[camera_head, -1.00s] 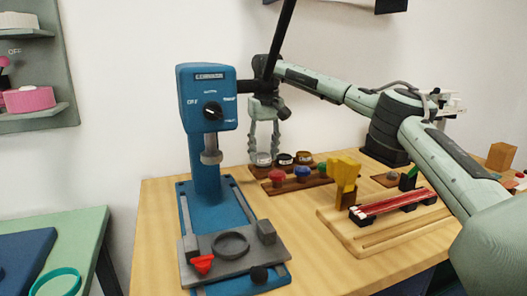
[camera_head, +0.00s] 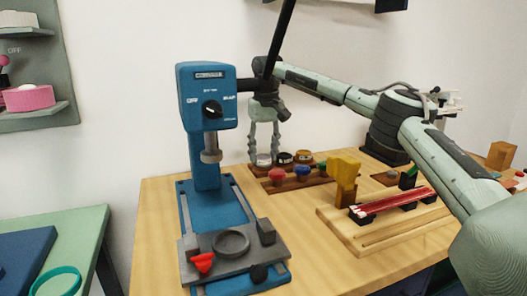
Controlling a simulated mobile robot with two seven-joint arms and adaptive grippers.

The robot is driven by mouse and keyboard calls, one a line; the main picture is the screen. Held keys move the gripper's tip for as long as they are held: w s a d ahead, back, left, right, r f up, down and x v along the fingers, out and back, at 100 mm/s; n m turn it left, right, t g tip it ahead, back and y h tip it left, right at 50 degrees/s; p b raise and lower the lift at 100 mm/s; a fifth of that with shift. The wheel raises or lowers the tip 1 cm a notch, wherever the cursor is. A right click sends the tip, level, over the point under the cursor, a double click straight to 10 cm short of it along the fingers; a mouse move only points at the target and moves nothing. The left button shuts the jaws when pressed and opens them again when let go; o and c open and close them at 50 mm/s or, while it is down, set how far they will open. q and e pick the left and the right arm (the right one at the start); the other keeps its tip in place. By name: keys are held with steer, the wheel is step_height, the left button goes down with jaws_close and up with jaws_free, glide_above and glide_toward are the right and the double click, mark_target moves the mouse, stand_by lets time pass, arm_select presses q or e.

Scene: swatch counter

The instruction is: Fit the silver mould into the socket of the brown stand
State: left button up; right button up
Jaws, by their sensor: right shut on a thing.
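The silver mould (camera_head: 264,160) is a small pale ring at the back left of the brown stand (camera_head: 318,180). My right gripper (camera_head: 264,157) comes down from above, its two fingers on either side of the mould and shut on it. A black mould (camera_head: 284,158) and a gold one (camera_head: 303,156) stand in a row to the right on the stand. The socket under the silver mould is hidden, so I cannot tell whether the mould is seated or just above it. My left gripper is not in view.
Red (camera_head: 277,175), blue (camera_head: 302,170) and green knobs stand along the stand's front. A blue press (camera_head: 207,130) with a grey plate (camera_head: 215,272) stands close on the left. A yellow block (camera_head: 345,172) and a wooden board (camera_head: 375,240) lie to the right.

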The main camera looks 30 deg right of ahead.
steer(key=shift+f, duration=0.25)
steer(key=o, duration=1.4)
step_height(320, 180, up, 12)
steer(key=s, duration=0.1)
steer(key=shift+s+a, duration=0.2)
steer(key=f, duration=0.7)
steer(key=w+f, duration=0.1)
steer(key=f, duration=0.2)
steer(key=shift+w+d+f, duration=0.1)
steer(key=shift+d+f, duration=0.05)
steer(key=shift+d, duration=0.05)
